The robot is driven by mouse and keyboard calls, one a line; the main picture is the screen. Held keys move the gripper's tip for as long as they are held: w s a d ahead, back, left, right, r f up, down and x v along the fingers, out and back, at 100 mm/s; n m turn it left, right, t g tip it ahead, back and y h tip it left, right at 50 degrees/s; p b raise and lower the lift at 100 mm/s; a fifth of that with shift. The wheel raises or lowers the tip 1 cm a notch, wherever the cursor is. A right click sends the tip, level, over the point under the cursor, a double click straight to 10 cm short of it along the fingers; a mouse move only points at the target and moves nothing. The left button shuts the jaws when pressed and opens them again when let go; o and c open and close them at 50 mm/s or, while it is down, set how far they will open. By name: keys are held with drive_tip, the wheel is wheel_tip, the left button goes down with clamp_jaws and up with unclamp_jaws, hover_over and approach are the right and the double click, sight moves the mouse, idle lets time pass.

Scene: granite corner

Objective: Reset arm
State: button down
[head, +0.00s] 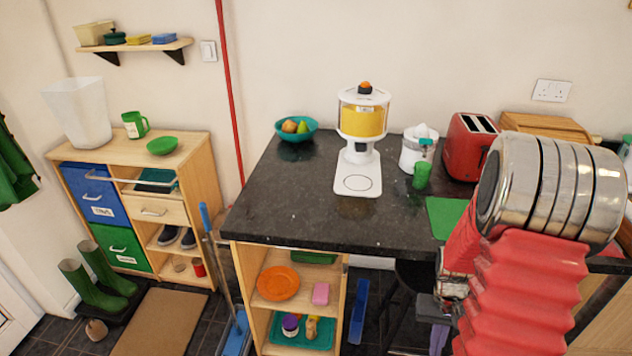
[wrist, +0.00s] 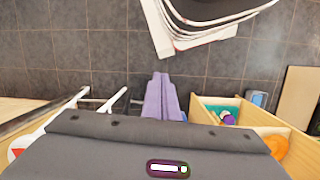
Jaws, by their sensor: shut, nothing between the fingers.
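My arm, with red bellows and steel rings, stands at the right of the head view, in front of the counter. My gripper (head: 438,338) hangs low in the head view, below the counter's front edge, partly cut off by the frame. In the wrist view my gripper (wrist: 160,82) shows as two lavender fingers pressed together over the dark tiled floor. They are shut and hold nothing.
The dark granite counter (head: 300,197) bears a dispenser (head: 358,182), a juicer (head: 415,158), a red toaster (head: 465,148) and a green cup (head: 421,174). Open wooden shelves (head: 242,275) stand below it. A blue-handled broom (head: 207,222) leans left of them.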

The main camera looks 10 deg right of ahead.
drive_tip(key=s+a+r+n+t, duration=0.1)
drive_tip(key=a+r+t, duration=0.3)
drive_tip(key=a+r, duration=0.7)
drive_tip(key=s+a+r+n+t, duration=0.2)
drive_tip(key=a+r+n+t, duration=0.2)
drive_tip(key=a+r, duration=0.8)
wheel_tip(320, 180, up, 8)
drive_tip(key=shift+s+a+r, duration=0.15)
drive_tip(key=shift+a, duration=0.15)
idle(0.4)
